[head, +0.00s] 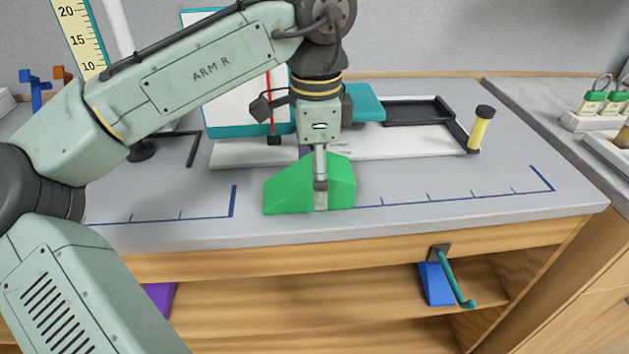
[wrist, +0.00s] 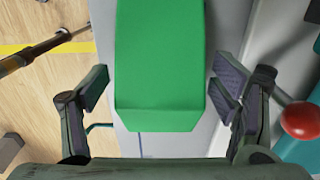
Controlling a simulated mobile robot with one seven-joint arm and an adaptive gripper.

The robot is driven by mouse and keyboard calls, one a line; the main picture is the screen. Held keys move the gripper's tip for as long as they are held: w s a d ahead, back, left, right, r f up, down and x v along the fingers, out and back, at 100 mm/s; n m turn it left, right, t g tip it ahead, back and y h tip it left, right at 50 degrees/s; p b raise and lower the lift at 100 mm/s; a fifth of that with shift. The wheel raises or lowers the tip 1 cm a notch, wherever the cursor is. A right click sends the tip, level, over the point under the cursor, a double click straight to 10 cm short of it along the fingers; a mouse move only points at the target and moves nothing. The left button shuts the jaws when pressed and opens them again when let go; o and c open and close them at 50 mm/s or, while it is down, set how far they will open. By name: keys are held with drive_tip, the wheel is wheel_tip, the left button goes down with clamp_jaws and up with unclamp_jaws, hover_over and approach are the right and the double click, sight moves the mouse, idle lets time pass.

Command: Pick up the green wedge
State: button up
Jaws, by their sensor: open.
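The green wedge (head: 285,192) lies on the grey bench top near its front edge, in the middle of the head view. It has sloping ends. My gripper (head: 320,195) is right over it, pointing down, with one finger showing in front of the wedge's face. In the wrist view the wedge (wrist: 160,65) runs up the middle between the two spread fingers of my gripper (wrist: 160,95). There is a gap on each side of it, and the fingers do not appear to touch it. The far finger is hidden in the head view.
Behind the wedge is a white board (head: 400,141) with a teal block (head: 365,105) and a black tray. A yellow cylinder (head: 480,130) stands at right. A red ball (wrist: 300,120) is close to the right finger in the wrist view. The front right bench top is clear.

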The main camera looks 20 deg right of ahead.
drive_tip(key=shift+c, duration=0.2)
drive_tip(key=c, duration=1.3)
drive_tip(key=shift+o, duration=0.2)
drive_tip(key=shift+r, duration=0.1)
